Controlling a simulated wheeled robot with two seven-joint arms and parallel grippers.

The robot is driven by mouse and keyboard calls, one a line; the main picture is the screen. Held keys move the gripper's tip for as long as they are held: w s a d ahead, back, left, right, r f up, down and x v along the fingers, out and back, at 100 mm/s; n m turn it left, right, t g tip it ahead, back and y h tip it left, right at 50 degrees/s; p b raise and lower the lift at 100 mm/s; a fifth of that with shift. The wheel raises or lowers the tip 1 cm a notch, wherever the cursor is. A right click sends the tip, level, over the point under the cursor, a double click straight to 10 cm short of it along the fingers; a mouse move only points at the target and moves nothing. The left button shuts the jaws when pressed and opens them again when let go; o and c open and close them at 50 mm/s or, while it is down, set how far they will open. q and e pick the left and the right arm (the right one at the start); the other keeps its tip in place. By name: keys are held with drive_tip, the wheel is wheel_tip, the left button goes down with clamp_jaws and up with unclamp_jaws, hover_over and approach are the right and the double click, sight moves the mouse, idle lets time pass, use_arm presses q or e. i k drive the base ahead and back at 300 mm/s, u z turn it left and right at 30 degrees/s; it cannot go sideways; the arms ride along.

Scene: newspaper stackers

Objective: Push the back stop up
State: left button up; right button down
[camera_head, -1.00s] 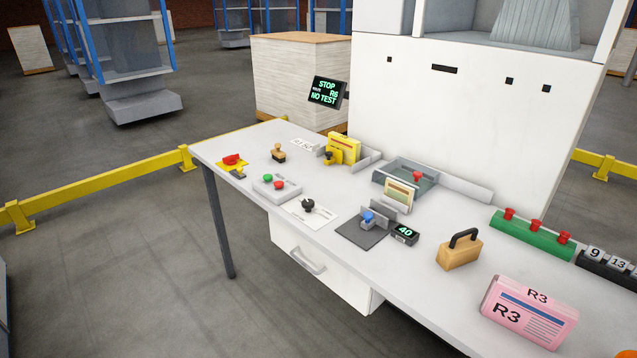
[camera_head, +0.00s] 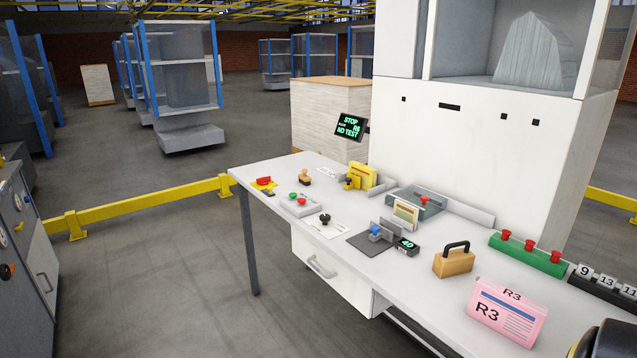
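A dark flat plate (camera_head: 361,244) on the white table carries a small fixture with a blue knob (camera_head: 376,231) and an upright grey plate (camera_head: 387,227) behind it. This upright plate looks like a back stop, but I cannot tell for certain. A small black display (camera_head: 406,245) reading 40 stands beside it. A grey tray (camera_head: 433,194) with a red knob (camera_head: 424,200) and a leaning card or booklet (camera_head: 405,213) lies just behind. Neither gripper can be made out. A dark rounded shape cuts into the bottom right corner, too cropped to identify.
The white table (camera_head: 450,290) also holds a wooden block with a black handle (camera_head: 454,259), a pink R3 bundle (camera_head: 507,312) and a green bar with red knobs (camera_head: 529,252). A tall white machine (camera_head: 470,150) stands behind. A yellow rail (camera_head: 150,205) crosses the floor at left.

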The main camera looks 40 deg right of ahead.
sight(353, 181)
drive_tip(key=u, duration=0.1)
drive_tip(key=i, duration=1.5)
drive_tip(key=z, duration=1.3)
drive_tip(key=i, duration=0.8)
drive_tip(key=z, duration=0.75)
